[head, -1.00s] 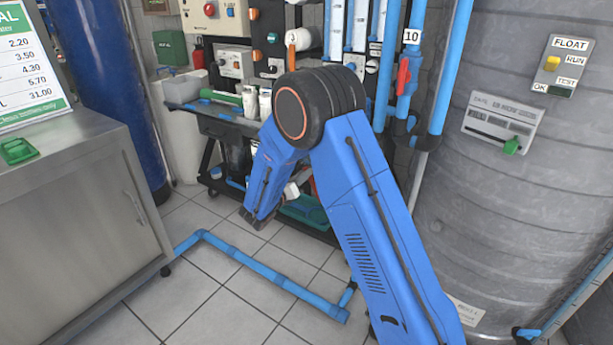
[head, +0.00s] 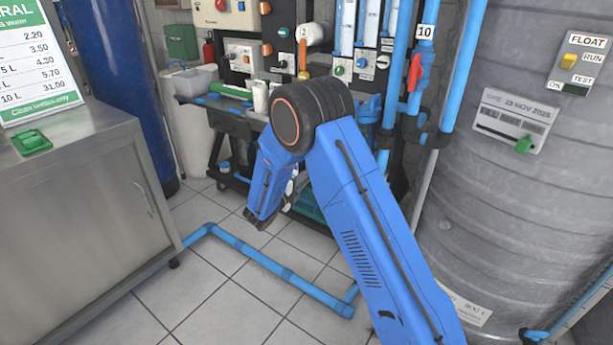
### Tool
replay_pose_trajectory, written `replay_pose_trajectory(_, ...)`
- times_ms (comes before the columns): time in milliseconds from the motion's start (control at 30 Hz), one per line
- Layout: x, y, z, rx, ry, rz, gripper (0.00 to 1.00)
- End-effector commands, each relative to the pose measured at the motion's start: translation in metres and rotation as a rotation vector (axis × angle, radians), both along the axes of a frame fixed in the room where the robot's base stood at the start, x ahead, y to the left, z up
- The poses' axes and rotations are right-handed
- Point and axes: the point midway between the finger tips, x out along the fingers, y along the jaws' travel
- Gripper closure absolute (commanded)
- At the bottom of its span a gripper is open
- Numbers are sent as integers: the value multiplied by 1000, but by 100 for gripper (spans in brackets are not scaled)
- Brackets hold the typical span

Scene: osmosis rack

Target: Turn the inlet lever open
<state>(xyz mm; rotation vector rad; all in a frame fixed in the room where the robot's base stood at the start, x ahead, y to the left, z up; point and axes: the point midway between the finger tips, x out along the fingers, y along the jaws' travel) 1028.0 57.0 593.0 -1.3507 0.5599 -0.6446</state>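No label reading "inlet" is legible, so I cannot tell which lever is the inlet one. A red lever (head: 415,72) is on a vertical blue pipe below a white tag marked 10, its handle roughly along the pipe. An orange lever (head: 303,58) hangs down below a white tag marked 2 on the back rack. My blue arm rises from the bottom right, bends at a dark elbow in front of the rack, and points down toward the floor. My gripper does not show clearly; the lower forearm appears to hide it. No contact with either lever shows.
A metal cabinet (head: 85,215) with a price board stands at left. A large grey tank (head: 500,200) fills the right. A low blue pipe (head: 265,262) crosses the tiled floor. A black cart (head: 225,118) holding bottles stands before the rack.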

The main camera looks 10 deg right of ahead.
Motion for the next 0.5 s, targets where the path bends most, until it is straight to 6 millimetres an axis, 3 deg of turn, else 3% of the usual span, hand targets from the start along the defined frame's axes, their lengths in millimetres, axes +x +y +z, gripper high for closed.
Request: replay_pose_trajectory(500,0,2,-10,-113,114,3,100)
